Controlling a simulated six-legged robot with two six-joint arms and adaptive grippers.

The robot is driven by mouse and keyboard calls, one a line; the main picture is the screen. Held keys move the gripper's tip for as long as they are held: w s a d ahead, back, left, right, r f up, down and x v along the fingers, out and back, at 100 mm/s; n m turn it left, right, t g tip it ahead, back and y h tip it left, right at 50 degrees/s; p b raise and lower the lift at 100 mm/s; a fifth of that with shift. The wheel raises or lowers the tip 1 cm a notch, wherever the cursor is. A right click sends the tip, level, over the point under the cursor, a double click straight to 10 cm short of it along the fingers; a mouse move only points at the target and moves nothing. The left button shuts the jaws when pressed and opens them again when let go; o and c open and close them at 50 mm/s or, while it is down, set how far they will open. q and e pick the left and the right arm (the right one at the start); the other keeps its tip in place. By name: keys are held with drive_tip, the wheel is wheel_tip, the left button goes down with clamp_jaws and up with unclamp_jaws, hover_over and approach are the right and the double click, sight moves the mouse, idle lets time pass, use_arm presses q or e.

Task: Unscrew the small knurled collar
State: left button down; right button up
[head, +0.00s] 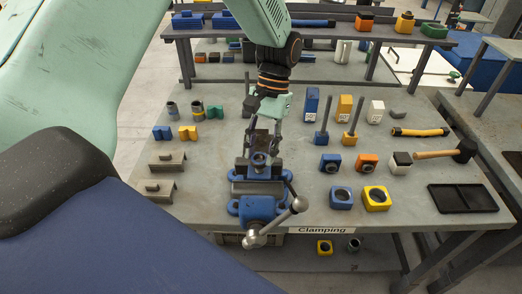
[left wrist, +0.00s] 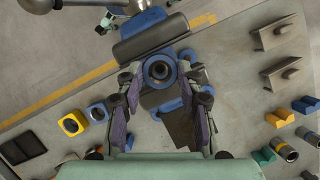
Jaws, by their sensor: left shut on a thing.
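The small knurled collar (head: 259,159) is a dark round ring with a hole, seated at the blue vise (head: 262,208) at the front of the bench. In the left wrist view the collar (left wrist: 159,69) faces the camera, with the vise jaw (left wrist: 150,42) just above it. My left gripper (head: 262,148) reaches down from above, its fingers on either side of the collar. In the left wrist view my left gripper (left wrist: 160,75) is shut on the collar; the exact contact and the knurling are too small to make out. My right gripper is in neither view.
The vise handle (head: 276,225) sticks out at the front. Grey brackets (head: 168,161) and small pipe fittings (head: 172,110) stand left; blue, orange and yellow blocks (head: 376,197), a hammer (head: 440,153) and a black tray (head: 462,198) stand right.

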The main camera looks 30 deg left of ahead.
use_arm(q)
drive_tip(key=shift+r, duration=1.35)
drive_tip(key=shift+s, duration=0.1)
drive_tip(key=shift+f, duration=0.1)
